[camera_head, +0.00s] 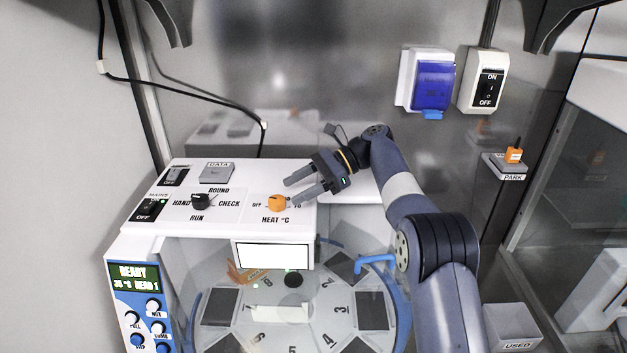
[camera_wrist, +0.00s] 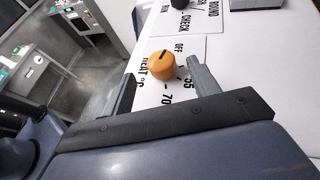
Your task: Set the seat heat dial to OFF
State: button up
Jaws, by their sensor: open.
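The seat heat dial is an orange round knob (camera_head: 277,203) on the white panel top, above the label HEAT °C. OFF is printed to its left. I cannot tell for sure which label the mark points at. My gripper (camera_head: 292,192) is open and empty, its fingertips just right of the dial. In the wrist view the dial shows between and beyond the two fingers (camera_wrist: 161,77), with no clear contact.
A black HAND/CHECK/RUN knob (camera_head: 200,201) and a MAINS switch (camera_head: 150,209) are left on the same panel. A numbered carousel (camera_head: 264,338) lies below the panel front. A blue-covered socket (camera_head: 432,84) and an ON/OFF switch (camera_head: 487,80) are on the back wall.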

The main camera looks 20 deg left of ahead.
aim_at(278, 198)
jog(key=shift+p+v, duration=0.3)
jog(key=shift+v, duration=2.15)
jog(key=x, duration=1.1)
jog(key=shift+r, duration=0.1)
jog(key=shift+d, duration=0.1)
